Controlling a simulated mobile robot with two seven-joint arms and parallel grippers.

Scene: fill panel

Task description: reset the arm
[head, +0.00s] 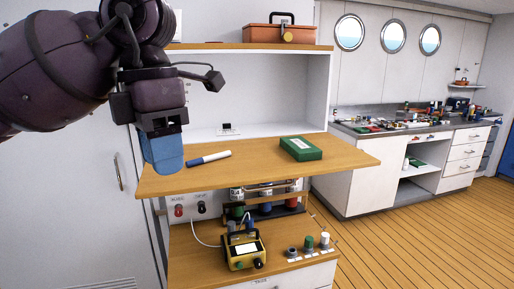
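My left arm comes in from the upper left, and my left gripper (164,158) points down over the left end of the wooden shelf board (240,168). Its blue fingers show as one block, so whether they are apart or together cannot be told. No held object can be made out. A blue and white marker (208,159) lies on the board just right of the fingers. My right gripper is not in view.
A green case (300,148) lies on the board's right part. Below stand a yellow device (245,252) with a white cable and several small knobs. An orange toolbox (281,33) sits on the top shelf. A cluttered counter (385,130) stands at the right; the plank floor there is clear.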

